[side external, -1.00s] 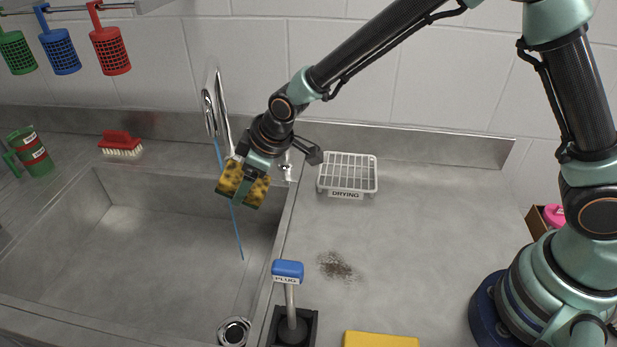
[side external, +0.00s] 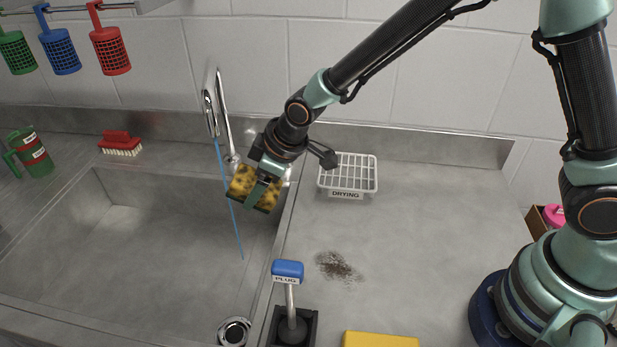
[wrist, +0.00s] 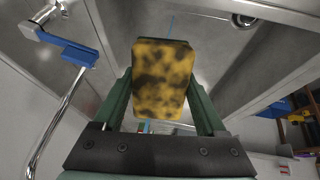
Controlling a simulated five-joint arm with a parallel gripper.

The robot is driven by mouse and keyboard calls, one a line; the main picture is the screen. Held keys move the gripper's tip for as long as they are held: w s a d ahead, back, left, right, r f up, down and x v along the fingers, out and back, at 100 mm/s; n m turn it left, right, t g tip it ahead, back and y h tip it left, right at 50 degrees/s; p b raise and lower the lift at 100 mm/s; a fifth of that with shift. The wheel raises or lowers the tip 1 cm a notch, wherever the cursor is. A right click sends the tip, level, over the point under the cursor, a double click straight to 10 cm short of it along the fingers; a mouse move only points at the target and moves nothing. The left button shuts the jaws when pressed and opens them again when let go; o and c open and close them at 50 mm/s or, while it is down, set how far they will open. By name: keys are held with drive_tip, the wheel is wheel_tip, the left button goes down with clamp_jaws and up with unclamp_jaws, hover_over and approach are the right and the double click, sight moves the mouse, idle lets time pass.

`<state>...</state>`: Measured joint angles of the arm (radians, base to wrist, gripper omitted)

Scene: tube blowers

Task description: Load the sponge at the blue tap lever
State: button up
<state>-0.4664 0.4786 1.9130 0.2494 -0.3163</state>
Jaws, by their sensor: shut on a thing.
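My gripper (side external: 268,193) is shut on a yellow sponge with dark blotches (side external: 240,182). It holds the sponge in the air near the tap, by the sink's right wall. In the wrist view the sponge (wrist: 162,80) sits between the two green fingers. The chrome tap (side external: 222,120) stands at the back of the sink, and a thin blue stream (side external: 236,232) runs down from its spout, past the sponge's left edge. The blue tap lever (wrist: 72,44) shows left of the sponge in the wrist view. I cannot make it out in the side view, where my gripper covers that area.
The steel sink (side external: 150,235) lies left, its drain (side external: 235,331) at the front. A blue-topped PLUG lever (side external: 288,270) stands at its right edge. A white DRYING rack (side external: 348,172) and a dark dirt patch (side external: 338,266) are on the counter. A red brush (side external: 120,143) lies behind the sink.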

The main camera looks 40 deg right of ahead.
drive_tip(key=shift+s+d, duration=0.4)
drive_tip(key=shift+s, duration=0.4)
drive_tip(key=shift+s+d, duration=0.45)
drive_tip(key=shift+s, duration=0.3)
drive_tip(key=shift+s+d, duration=0.4)
drive_tip(key=shift+s, duration=0.4)
drive_tip(key=s+d+r, duration=0.2)
drive_tip(key=s+r, duration=0.2)
drive_tip(key=shift+s+d, duration=0.2)
idle(0.5)
